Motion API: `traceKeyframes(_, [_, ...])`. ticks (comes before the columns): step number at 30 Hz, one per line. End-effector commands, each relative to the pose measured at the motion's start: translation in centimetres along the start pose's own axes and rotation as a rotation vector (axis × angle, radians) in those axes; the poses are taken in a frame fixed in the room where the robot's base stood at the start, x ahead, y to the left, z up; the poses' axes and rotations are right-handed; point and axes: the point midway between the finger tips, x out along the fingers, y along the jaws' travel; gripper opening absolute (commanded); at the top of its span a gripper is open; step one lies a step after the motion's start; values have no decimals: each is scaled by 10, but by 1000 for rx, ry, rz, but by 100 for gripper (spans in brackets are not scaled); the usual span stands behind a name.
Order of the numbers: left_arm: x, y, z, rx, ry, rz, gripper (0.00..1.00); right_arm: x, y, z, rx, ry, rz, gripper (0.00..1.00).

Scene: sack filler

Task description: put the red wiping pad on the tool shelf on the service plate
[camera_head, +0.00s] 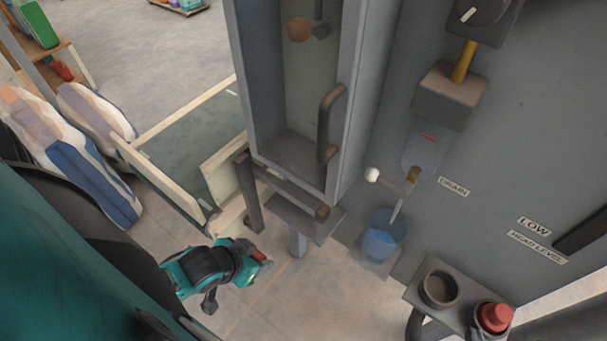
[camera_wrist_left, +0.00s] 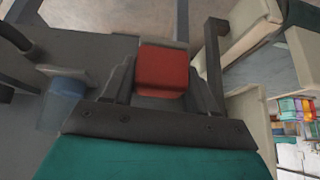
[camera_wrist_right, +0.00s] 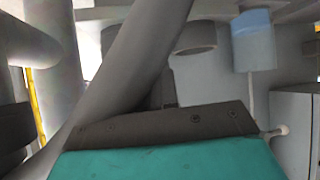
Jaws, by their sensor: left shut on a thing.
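My left gripper (camera_head: 258,258) is shut on a small red block, the red wiping pad (camera_wrist_left: 162,70), which sits between its two dark fingers in the left wrist view. In the head view the pad (camera_head: 262,256) shows as a small red tip, held out over the floor. A grey plate (camera_head: 290,215) below the cabinet door, possibly the service plate, is ahead and to the right of the pad, apart from it. A wooden shelf (camera_head: 52,52) at the far left holds green and red items. My right gripper's fingers do not show clearly in its wrist view.
A dark rail (camera_head: 285,190) and post stand beside the plate. A blue container (camera_head: 382,238) is under the drain. A bracket (camera_head: 455,310) at lower right holds a dark cup (camera_head: 438,288) and a red knob (camera_head: 495,316). Filled sacks (camera_head: 70,150) lie at left.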

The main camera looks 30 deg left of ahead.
Motion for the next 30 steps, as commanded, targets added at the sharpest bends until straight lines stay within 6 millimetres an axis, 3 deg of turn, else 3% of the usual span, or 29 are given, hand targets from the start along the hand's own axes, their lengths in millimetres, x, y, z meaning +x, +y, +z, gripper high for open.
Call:
traceKeyframes(3, [19,-2,-30,1,10,-1,29,2,0,3,0,0,0,0])
traceKeyframes(12, [57,-6,-89,0,9,0,29,6,0,9,0,0,0,0])
traceKeyframes(20, [70,-7,-108,-1,5,0,29,8,0,11,0,1,0,0])
traceKeyframes(27, [88,-10,-139,0,8,-1,29,11,0,15,1,1,0,0])
traceKeyframes(30, [98,-9,-126,0,3,0,29,14,-1,18,2,-3,-1,0])
